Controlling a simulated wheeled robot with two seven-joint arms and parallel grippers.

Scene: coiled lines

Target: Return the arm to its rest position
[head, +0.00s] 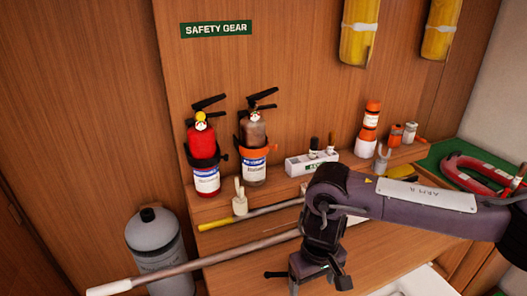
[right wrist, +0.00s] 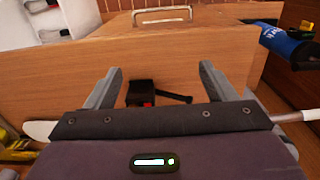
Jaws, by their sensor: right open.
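My right arm (head: 420,208), labelled "ARM R", comes in from the right in the head view and bends down over the wooden bench. My right gripper (head: 318,284) points down at the bottom edge of that view, where it is partly cut off. In the right wrist view its two grey fingers stand wide apart, and the right gripper (right wrist: 162,85) is open with nothing held. Beyond the fingers is a wooden panel (right wrist: 70,70), with a small black part with a lever (right wrist: 145,93) low between them. My left gripper shows in neither view.
A red extinguisher (head: 203,160) and a brownish one (head: 253,150) stand on the ledge. A long pole (head: 200,263) crosses in front, beside a grey cylinder (head: 158,250). A white marker holder (head: 310,162), orange-capped bottles (head: 368,128) and a red horseshoe-shaped item (head: 470,172) stand behind my arm.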

